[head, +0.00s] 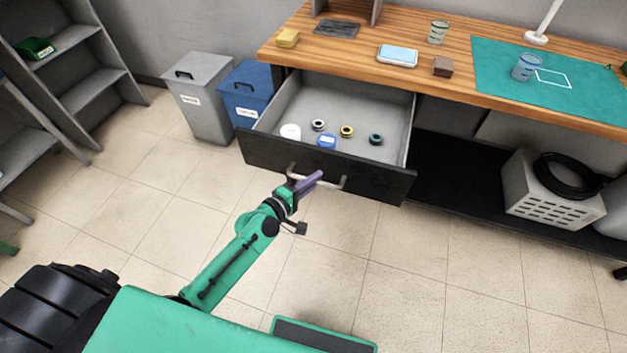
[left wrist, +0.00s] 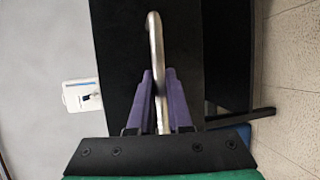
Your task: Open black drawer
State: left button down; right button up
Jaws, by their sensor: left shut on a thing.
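The black drawer (head: 372,177) under the wooden desk is pulled well out, and its grey inside shows. Its metal bar handle (head: 330,182) runs across the middle of the black front. My left gripper (head: 308,182) is shut on the handle near its left end. In the left wrist view the purple fingers (left wrist: 162,100) sit on both sides of the handle (left wrist: 155,50). Inside the drawer lie several small coils, including a yellow one (head: 346,131) and a teal one (head: 376,139), a white round item (head: 290,132) and a blue one (head: 327,141). My right gripper is out of view.
The desk top (head: 345,45) holds a sponge, cups, a small box and a teal mat (head: 500,80). Grey (head: 203,95) and blue (head: 247,93) bins stand left of the drawer. A white crate (head: 545,200) sits at right. The tiled floor in front is clear.

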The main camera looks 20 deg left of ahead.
pick_arm(q)
jog(key=c, duration=0.8)
grip_release()
jog(key=shift+c, duration=0.2)
jog(key=b+v, duration=0.2)
jog(key=v, duration=1.2)
jog(key=shift+s, duration=0.25)
